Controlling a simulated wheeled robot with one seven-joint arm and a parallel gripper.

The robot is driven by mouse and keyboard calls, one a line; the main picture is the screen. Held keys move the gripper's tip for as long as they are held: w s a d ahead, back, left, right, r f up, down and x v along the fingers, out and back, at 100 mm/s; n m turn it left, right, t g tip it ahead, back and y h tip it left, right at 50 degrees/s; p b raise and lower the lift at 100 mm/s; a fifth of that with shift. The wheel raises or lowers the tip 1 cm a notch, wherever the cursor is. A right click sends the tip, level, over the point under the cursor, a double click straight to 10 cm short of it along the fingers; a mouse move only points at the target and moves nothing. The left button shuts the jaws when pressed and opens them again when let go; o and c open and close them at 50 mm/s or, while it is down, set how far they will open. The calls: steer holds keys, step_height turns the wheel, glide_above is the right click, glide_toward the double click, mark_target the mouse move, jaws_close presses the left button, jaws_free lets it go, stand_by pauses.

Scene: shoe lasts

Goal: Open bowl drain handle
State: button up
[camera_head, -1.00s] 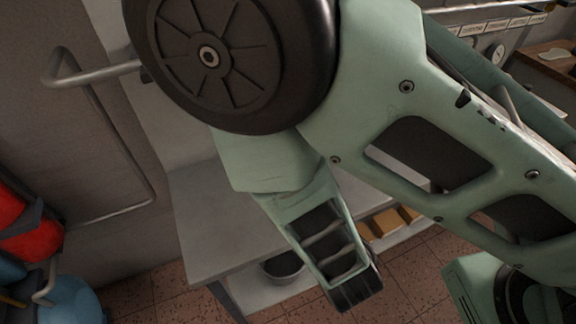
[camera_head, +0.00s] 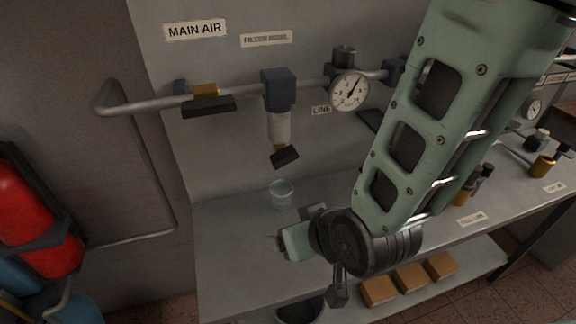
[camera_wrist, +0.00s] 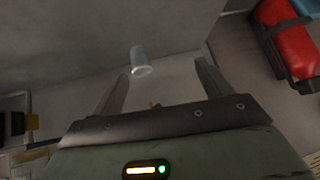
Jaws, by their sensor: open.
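The bowl drain handle (camera_head: 285,157) is a small black lever with a yellowish part, tilted, under the pale filter bowl (camera_head: 279,127). The bowl hangs from a dark blue filter head (camera_head: 279,88) on the pipe. In the head view my gripper (camera_head: 280,242) is low over the bench, below the handle and apart from it; its fingers are small and hard to make out. In the wrist view my gripper (camera_wrist: 161,76) has its two fingers wide apart with nothing between them. Dark and yellow fittings (camera_wrist: 14,126) show at that view's left edge; I cannot tell whether the handle is among them.
A clear cup (camera_head: 281,193) stands on the bench (camera_head: 230,240) below the bowl; the wrist view also shows the cup (camera_wrist: 140,62), beyond the fingers. A yellow-and-black valve (camera_head: 207,101) and a gauge (camera_head: 348,91) sit on the pipe.

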steer(key=s+d+r+n+g+h, duration=0.1)
steer(key=s+d+r+g, duration=0.1)
steer(key=s+r+g, duration=0.15)
steer(key=s+d+r+n+g, duration=0.1)
steer(key=s+d+r+g, duration=0.15)
steer(key=s, duration=0.25)
steer(key=n+t+y+p, duration=0.1)
steer(key=t+y+p, duration=0.15)
steer(key=t, duration=1.35)
glide_toward(286, 162)
steer(key=shift+h, duration=0.45)
steer(key=p+x, duration=0.5)
steer(key=x, duration=0.3)
steer(key=shift+a+r+p, duration=0.15)
steer(key=shift+r+p, duration=0.05)
steer(key=shift+p, duration=0.15)
steer(key=shift+w+a+f, duration=0.1)
steer(key=shift+w+a, duration=0.1)
steer(key=shift+w, duration=0.45)
steer(key=c, duration=1)
